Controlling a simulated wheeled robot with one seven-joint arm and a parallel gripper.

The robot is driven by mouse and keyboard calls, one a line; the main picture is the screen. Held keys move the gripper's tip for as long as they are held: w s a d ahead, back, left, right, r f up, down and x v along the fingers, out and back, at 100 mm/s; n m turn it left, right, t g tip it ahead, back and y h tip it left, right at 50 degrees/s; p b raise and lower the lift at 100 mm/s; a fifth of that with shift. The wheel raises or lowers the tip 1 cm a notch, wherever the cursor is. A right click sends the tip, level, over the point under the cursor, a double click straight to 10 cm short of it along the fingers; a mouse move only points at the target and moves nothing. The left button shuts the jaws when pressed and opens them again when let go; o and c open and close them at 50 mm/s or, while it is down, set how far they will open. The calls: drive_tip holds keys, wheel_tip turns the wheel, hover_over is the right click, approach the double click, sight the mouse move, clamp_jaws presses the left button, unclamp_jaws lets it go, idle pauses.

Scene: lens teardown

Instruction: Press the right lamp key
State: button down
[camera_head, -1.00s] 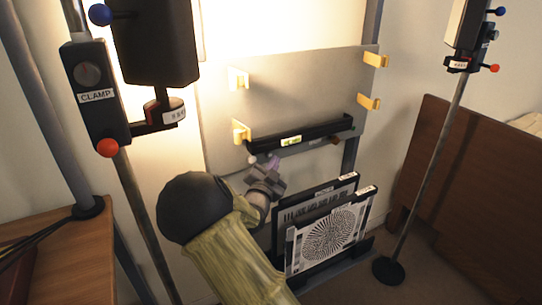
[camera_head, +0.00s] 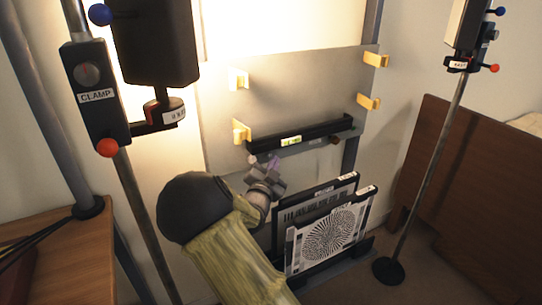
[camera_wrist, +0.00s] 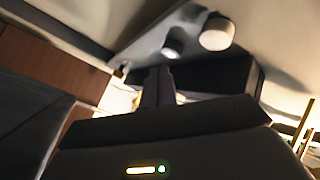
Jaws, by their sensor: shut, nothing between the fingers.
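My gripper (camera_head: 275,167) is raised close under the black ledge (camera_head: 300,133) on the grey board. In the wrist view its two fingers (camera_wrist: 158,87) are together with nothing between them. Beyond them, two pale round knobs sit side by side on a grey surface: a smaller left one (camera_wrist: 172,42) and a larger right one (camera_wrist: 216,33). The fingertips look nearest the left knob; contact cannot be told. No readable lettering identifies the lamp keys.
Test-chart panels (camera_head: 328,235) stand in a rack below the ledge. A lamp stand with a CLAMP box (camera_head: 95,90) is at left, another stand (camera_head: 430,165) at right. Yellow clips (camera_head: 241,131) stick out from the board. A wooden desk (camera_head: 65,250) is at lower left.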

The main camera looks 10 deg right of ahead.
drive_tip(key=shift+w, duration=0.1)
idle(0.6)
drive_tip(key=shift+w+a, duration=0.15)
drive_tip(key=shift+w, duration=0.15)
drive_tip(key=shift+w+a, duration=0.15)
drive_tip(key=shift+w, duration=0.2)
idle(0.7)
drive_tip(key=shift+s+d+b, duration=0.3)
drive_tip(key=shift+s+b, duration=0.05)
drive_tip(key=shift+s, duration=0.45)
drive_tip(key=shift+s, duration=0.1)
drive_tip(key=s, duration=0.1)
drive_tip(key=s+d+b, duration=0.1)
drive_tip(key=s, duration=0.2)
drive_tip(key=shift+s+d, duration=0.25)
drive_tip(key=shift+s, duration=0.05)
